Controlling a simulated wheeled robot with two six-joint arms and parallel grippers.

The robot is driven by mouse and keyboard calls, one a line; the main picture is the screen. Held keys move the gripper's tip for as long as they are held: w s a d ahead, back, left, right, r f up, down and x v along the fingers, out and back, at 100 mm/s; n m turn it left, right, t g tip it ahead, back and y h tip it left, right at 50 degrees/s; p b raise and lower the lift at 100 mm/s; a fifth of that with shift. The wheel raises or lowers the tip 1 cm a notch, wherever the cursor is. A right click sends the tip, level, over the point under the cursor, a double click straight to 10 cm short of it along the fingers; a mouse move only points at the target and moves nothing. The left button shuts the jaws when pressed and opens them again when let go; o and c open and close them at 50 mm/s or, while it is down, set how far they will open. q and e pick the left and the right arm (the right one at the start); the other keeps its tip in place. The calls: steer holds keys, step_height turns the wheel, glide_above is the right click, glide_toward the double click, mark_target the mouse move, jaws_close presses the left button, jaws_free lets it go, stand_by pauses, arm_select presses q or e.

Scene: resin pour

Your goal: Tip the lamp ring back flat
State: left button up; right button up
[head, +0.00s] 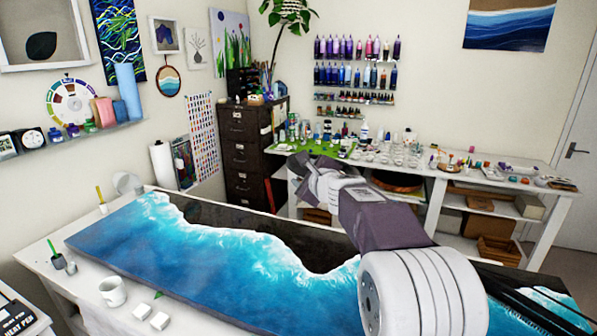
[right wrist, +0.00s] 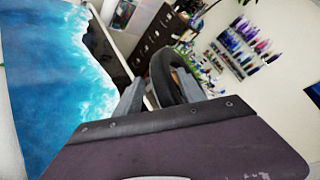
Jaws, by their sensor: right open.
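My right gripper (head: 303,168) reaches out past the far edge of the painted panel in the head view, seen from behind. In the right wrist view its two grey fingers (right wrist: 160,85) are apart. A dark ring (right wrist: 158,66), which looks like the lamp ring, stands on edge and tilted by the fingers. Part of it shows between them, and its lower part is hidden behind the gripper body. I cannot tell whether the fingers touch it. I cannot make out the ring in the head view. My left gripper is not in view.
The blue and black resin panel (head: 235,262) covers most of the white table. A white mug (head: 112,291) and small white blocks (head: 151,316) are at its near left. A dark filing cabinet (head: 247,150) and a shelf bench with many bottles and cups stand behind.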

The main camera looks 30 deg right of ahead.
steer(key=x, duration=0.4)
steer(key=shift+a, duration=0.15)
steer(key=shift+w+f, duration=0.1)
steer(key=shift+w, duration=0.2)
steer(key=shift+s+d, duration=0.15)
steer(key=shift+d, duration=0.2)
steer(key=shift+a, duration=0.2)
steer(key=c, duration=0.7)
jaws_close()
steer(key=shift+d, duration=0.1)
